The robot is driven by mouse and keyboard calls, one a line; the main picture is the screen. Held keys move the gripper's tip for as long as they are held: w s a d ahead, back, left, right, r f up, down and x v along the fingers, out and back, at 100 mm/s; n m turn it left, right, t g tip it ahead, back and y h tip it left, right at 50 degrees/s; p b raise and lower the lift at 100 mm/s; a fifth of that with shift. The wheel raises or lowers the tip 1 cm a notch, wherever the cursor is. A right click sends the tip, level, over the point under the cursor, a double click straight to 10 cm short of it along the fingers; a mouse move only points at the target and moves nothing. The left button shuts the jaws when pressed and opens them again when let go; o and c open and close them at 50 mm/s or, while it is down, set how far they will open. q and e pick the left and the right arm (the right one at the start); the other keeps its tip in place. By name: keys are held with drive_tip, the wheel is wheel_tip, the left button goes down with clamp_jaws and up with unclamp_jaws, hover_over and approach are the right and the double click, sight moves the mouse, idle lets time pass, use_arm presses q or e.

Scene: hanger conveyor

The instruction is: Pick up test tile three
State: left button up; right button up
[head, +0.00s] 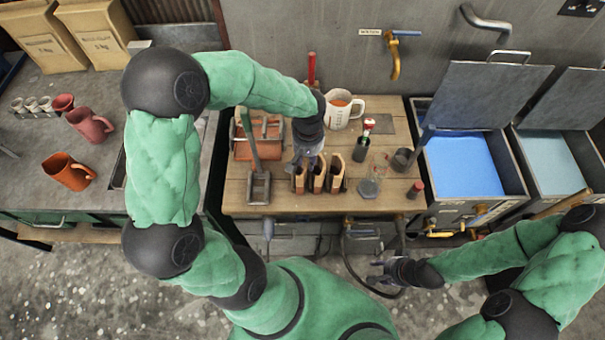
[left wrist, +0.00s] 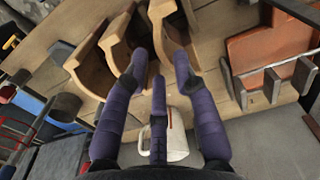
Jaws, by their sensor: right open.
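Three tan, curved test tiles stand in a row on the wooden bench in the head view: the left one (head: 298,183), the middle one (head: 318,180) and the right one (head: 337,172). I see no numbers on them, so I cannot tell which is tile three. My left gripper (head: 309,163) is over the left and middle tiles. In the left wrist view its purple fingers (left wrist: 157,72) are spread and empty, with tiles (left wrist: 178,50) just beyond the tips. Contact cannot be told. My right gripper (head: 378,271) is open and empty in front of the bench.
A bin of blue material (head: 462,165) stands to the right.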

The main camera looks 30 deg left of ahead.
use_arm(q)
wheel_tip(320, 180, down, 5)
drive_tip(key=shift+s+r+b, duration=0.1)
drive_tip(key=shift+r+b, duration=0.05)
drive_tip(key=shift+b, duration=0.2)
clamp_jaws()
drive_tip(key=shift+r, duration=0.15)
wheel_tip(320, 180, up, 10)
drive_tip(key=shift+f+p, duration=0.1)
drive_tip(key=shift+p, duration=0.75)
